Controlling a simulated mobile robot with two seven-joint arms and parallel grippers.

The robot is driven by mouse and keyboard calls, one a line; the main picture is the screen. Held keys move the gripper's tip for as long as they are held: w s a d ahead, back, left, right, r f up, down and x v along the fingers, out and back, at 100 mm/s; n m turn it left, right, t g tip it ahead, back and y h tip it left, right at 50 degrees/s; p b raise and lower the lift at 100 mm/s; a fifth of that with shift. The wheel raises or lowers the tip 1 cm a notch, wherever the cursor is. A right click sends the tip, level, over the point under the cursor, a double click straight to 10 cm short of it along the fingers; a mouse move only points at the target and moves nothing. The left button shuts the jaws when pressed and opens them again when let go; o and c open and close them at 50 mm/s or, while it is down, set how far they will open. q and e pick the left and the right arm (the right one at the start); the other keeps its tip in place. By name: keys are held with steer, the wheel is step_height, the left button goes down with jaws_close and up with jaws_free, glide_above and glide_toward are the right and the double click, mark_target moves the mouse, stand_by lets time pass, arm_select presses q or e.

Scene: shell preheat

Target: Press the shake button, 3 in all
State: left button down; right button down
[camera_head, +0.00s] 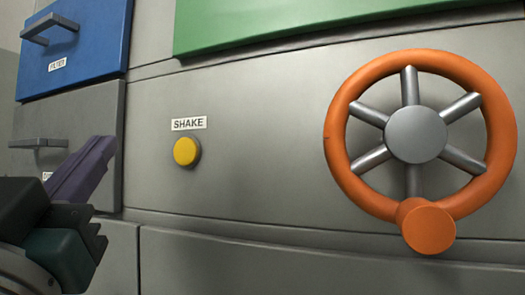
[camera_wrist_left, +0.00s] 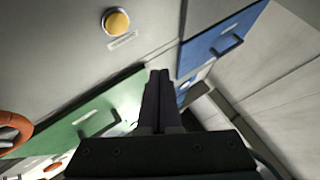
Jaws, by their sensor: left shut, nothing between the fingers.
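The yellow round shake button (camera_head: 186,151) sits on the grey panel in the head view, under a white label reading SHAKE (camera_head: 189,123). It also shows in the left wrist view (camera_wrist_left: 116,21), at the top. My left gripper (camera_head: 103,150) is at the lower left of the head view, its dark purple fingers shut and empty. It appears to the left of the button and apart from it. In the left wrist view the fingers (camera_wrist_left: 158,82) lie side by side, below and to the right of the button. My right gripper is not in view.
An orange handwheel (camera_head: 428,236) with metal spokes is to the right of the button. A blue FILTER panel (camera_head: 95,45) with a handle is at upper left, a grey handled panel (camera_head: 92,115) below it. A green panel (camera_head: 270,25) is above. The grey surface around the button is clear.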

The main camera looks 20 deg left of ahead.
mark_target(186, 152)
arm_select(q)
steer(key=shift+w, duration=0.1)
steer(key=shift+w+d, duration=0.2)
steer(key=shift+w, duration=1.95)
steer(key=shift+w+d, duration=0.15)
steer(key=shift+w, duration=2)
steer(key=shift+b, duration=0.3)
steer(key=shift+w+b, duration=0.45)
steer(key=shift+b, duration=0.05)
